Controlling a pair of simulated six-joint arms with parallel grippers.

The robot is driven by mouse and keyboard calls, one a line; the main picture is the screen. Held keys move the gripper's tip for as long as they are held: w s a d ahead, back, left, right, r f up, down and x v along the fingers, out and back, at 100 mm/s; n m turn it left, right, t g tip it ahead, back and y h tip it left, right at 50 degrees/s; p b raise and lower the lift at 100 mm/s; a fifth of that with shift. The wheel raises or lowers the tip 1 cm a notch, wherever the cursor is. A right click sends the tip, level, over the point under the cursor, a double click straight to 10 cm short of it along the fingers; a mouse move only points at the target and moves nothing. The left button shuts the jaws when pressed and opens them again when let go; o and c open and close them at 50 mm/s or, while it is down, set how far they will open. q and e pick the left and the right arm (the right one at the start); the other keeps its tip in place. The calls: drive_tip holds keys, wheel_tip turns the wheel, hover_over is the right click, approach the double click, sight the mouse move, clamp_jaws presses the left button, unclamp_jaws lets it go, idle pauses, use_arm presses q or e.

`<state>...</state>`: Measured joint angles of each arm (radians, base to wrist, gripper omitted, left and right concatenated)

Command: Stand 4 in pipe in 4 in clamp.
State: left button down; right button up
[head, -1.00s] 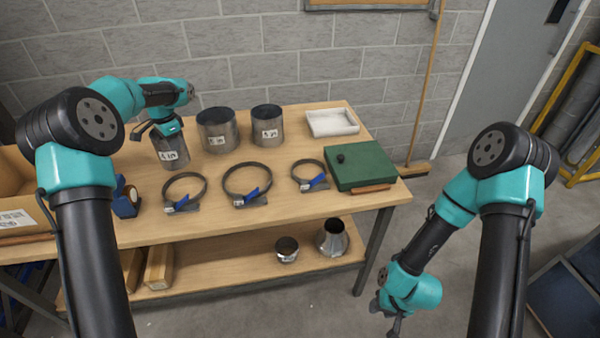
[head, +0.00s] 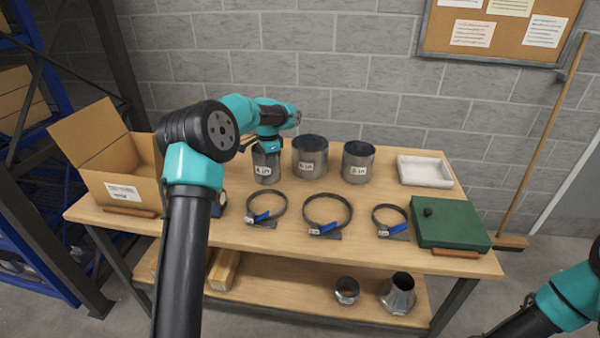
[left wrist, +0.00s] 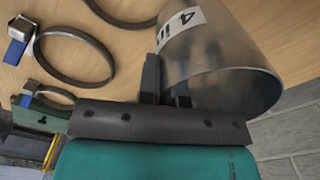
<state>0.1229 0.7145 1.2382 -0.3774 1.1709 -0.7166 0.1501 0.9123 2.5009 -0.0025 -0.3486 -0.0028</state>
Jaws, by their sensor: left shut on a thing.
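The 4 in pipe (head: 267,167) is a grey metal cylinder with a white label, upright at the left end of the row of pipes. My left gripper (head: 267,146) is shut on its upper wall. In the left wrist view, the dark fingers (left wrist: 167,83) pinch the rim of the pipe (left wrist: 215,60), whose label reads "4 in". I cannot tell whether its base touches the table. Three open ring clamps lie in front: a left one (head: 284,207), a larger middle one (head: 350,213) and a smaller right one (head: 406,222). Their tags are too small to read. My right gripper is out of view.

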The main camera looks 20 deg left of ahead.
use_arm(q)
drive_tip(key=d+r+m, duration=0.2)
drive_tip(key=d+m, duration=0.1)
drive_tip(key=d, duration=1.9)
drive_tip(key=d+r+m, duration=0.2)
drive_tip(key=d+m, duration=0.2)
drive_tip(key=d, duration=1.8)
drive_tip(key=shift+f, duration=0.15)
wheel_tip(320, 180, down, 8)
drive_tip(key=shift+f, duration=0.1)
drive_tip(key=c, duration=1.2)
unclamp_jaws()
